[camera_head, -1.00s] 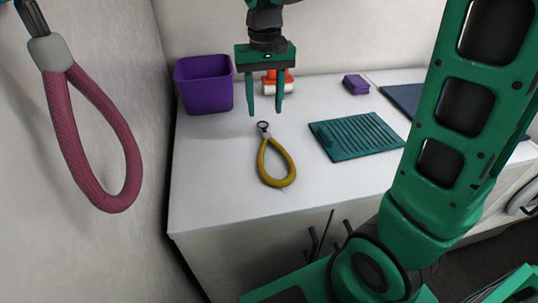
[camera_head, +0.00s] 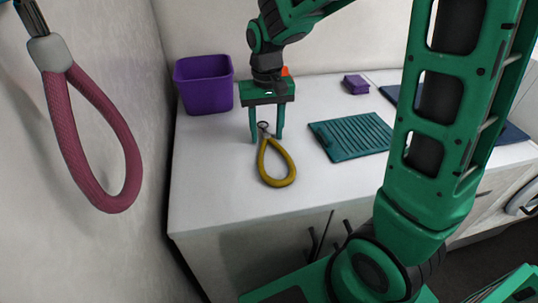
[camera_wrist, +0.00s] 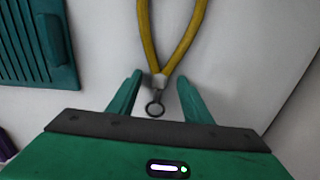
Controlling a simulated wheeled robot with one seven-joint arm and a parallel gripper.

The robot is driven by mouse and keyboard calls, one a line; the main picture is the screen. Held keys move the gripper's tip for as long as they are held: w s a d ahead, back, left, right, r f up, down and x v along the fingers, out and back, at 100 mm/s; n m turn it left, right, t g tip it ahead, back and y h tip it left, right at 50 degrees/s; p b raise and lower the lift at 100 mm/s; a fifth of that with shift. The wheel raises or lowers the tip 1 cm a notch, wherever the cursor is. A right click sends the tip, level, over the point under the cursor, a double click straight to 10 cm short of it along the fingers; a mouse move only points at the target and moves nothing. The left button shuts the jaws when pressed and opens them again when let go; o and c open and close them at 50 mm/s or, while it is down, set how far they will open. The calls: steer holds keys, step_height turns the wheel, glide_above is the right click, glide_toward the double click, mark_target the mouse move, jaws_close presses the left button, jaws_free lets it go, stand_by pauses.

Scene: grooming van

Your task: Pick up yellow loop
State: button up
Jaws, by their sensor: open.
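The yellow loop (camera_head: 276,168) lies on the white counter, its rounded end toward the front edge. Its narrow end has a grey collar and a small dark metal ring and points to the back. My gripper (camera_head: 266,140) is open and points down over that narrow end. In the wrist view, the fingers of my gripper (camera_wrist: 160,82) stand on either side of the collar and ring, with gaps on both sides. The yellow loop (camera_wrist: 148,40) runs out of the top of that view. Whether the fingertips touch the counter I cannot tell.
A purple bin (camera_head: 204,86) stands at the back left. A teal ridged mat (camera_head: 350,136) lies right of the loop. A purple block (camera_head: 356,84) sits behind it. A red loop (camera_head: 100,140) hangs at the left wall. The counter (camera_head: 215,195) is clear left of the yellow loop.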

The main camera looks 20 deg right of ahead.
steer(key=c, duration=1.1)
steer(key=shift+c, duration=0.2)
steer(key=shift+r, duration=0.2)
